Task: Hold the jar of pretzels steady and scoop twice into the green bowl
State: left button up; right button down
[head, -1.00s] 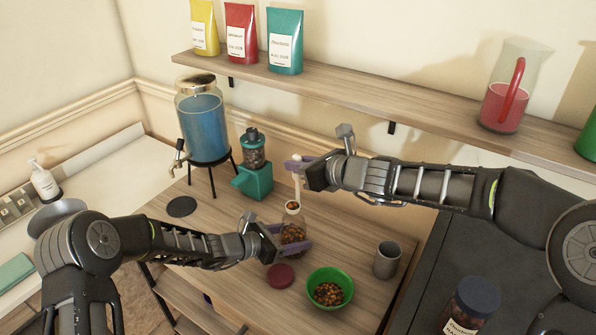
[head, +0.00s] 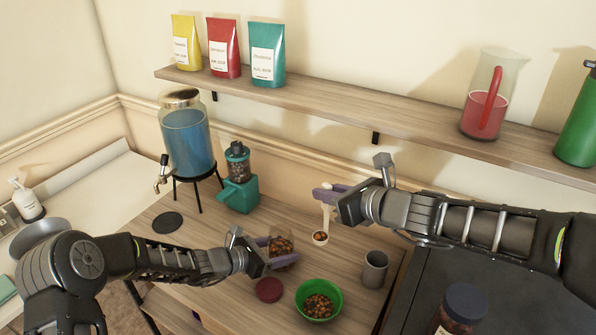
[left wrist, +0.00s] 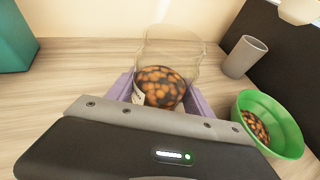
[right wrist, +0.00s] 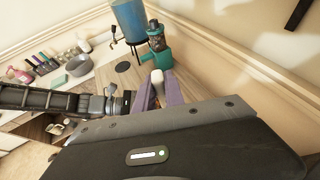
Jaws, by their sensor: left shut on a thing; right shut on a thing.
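The clear jar of pretzels (head: 284,246) stands on the wooden table, its open top showing in the left wrist view (left wrist: 165,82). My left gripper (head: 272,254) is shut around the jar, with purple fingers on both sides. My right gripper (head: 328,194) is shut on the pale scoop (head: 326,218), whose handle shows in the right wrist view (right wrist: 157,76). The scoop hangs bowl-down end lowest, holds brown pieces, and is in the air right of the jar. The green bowl (head: 338,297) stands at the front right of the jar, with pretzels inside.
A red lid (head: 269,290) lies left of the green bowl. A grey cup (head: 375,269) stands to its right. A teal grinder (head: 240,193) and a blue drink dispenser (head: 188,140) stand behind. A dark-lidded jar (head: 462,308) is at the front right.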

jog(key=s+f+n+y, duration=0.1)
jog(key=s+f, duration=0.3)
jog(key=s, duration=0.4)
jog(key=shift+a+g, duration=0.3)
jog(key=shift+g, duration=0.1)
jog(key=shift+f, duration=0.1)
